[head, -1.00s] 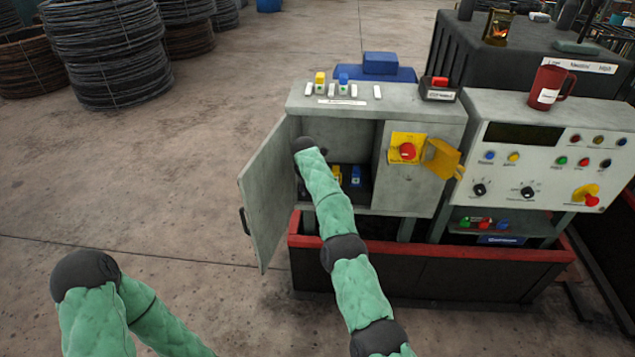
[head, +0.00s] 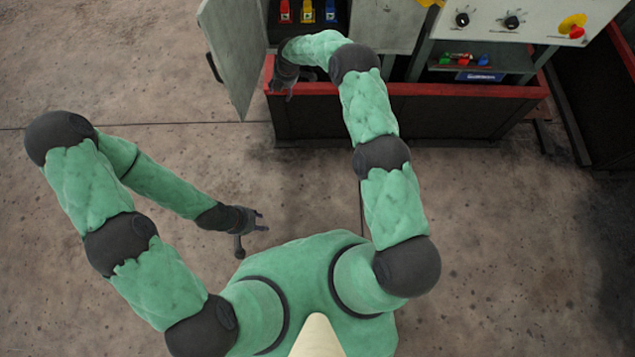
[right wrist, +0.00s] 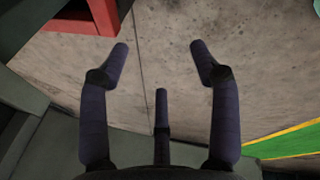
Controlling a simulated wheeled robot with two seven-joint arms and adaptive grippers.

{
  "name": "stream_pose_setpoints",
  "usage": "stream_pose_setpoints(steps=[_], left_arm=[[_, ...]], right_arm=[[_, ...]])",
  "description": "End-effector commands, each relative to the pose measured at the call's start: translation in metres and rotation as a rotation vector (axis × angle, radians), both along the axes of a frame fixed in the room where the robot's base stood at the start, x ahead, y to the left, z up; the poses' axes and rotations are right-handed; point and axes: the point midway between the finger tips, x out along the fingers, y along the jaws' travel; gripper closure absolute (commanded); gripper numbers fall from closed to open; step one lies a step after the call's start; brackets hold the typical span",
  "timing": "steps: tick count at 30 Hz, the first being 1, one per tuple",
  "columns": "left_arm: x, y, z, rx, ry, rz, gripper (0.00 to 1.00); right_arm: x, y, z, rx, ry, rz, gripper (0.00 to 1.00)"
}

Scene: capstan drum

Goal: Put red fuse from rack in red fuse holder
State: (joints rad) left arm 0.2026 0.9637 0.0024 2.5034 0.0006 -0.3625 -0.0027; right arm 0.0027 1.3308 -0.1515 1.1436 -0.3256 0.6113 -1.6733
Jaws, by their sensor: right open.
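Small coloured pieces, among them a red one (head: 457,57), lie on the rack shelf (head: 505,62) under the sloped control panel; I cannot tell their exact shapes. In the open cabinet a red holder (head: 284,12) stands left of a yellow and a blue one. I cannot tell whether it holds anything. My right gripper (head: 281,92) is in front of the cabinet, below the red holder, pointing down near the red rim. In the right wrist view it is open and empty (right wrist: 160,52), with bare floor beyond. My left gripper (head: 258,234) is open and empty over the floor.
The cabinet door (head: 235,55) stands open left of my right gripper. A red-rimmed dark tub (head: 430,115) runs beneath the cabinet and panel. The panel (head: 540,18) carries knobs and a red button above the rack. The floor in front is clear.

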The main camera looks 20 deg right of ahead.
Motion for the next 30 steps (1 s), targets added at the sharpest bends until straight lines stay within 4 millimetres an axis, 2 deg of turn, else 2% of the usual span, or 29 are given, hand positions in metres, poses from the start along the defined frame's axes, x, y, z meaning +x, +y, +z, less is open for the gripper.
stream_pose_setpoints(steps=[1, 6, 11, 12, 17, 21, 24, 27, 30], left_arm=[[0.000, 0.000, 0.000, 0.000, 0.000, 0.000, 0.60], [0.000, 0.000, 0.000, 0.000, 0.000, 0.000, 0.60], [0.000, 0.000, 0.000, 0.000, 0.000, 0.000, 0.60], [0.000, 0.000, 0.000, 0.000, 0.000, 0.000, 0.60], [0.000, 0.000, 0.000, 0.000, 0.000, 0.000, 0.60], [0.000, 0.000, 0.000, 0.000, 0.000, 0.000, 0.60], [0.000, 0.000, 0.000, 0.000, 0.000, 0.000, 0.60], [0.000, 0.000, 0.000, 0.000, 0.000, 0.000, 0.60], [0.000, 0.000, 0.000, 0.000, 0.000, 0.000, 0.60]], right_arm=[[-0.022, 0.001, -0.014, 0.044, 0.038, -0.093, 0.37], [-0.095, 0.008, -0.049, 0.183, 0.160, -0.448, 0.37], [-0.174, 0.012, -0.069, 0.287, 0.288, -0.803, 0.37], [-0.195, 0.012, -0.072, 0.306, 0.322, -0.896, 0.37], [-0.282, 0.013, -0.074, 0.366, 0.449, -1.272, 0.37], [-0.355, 0.010, -0.064, 0.387, 0.544, -1.592, 0.37], [-0.396, 0.008, -0.055, 0.390, 0.590, -1.776, 0.37], [-0.424, 0.006, -0.046, 0.388, 0.617, -1.908, 0.37], [-0.438, 0.005, -0.041, 0.387, 0.629, -1.978, 0.37]])
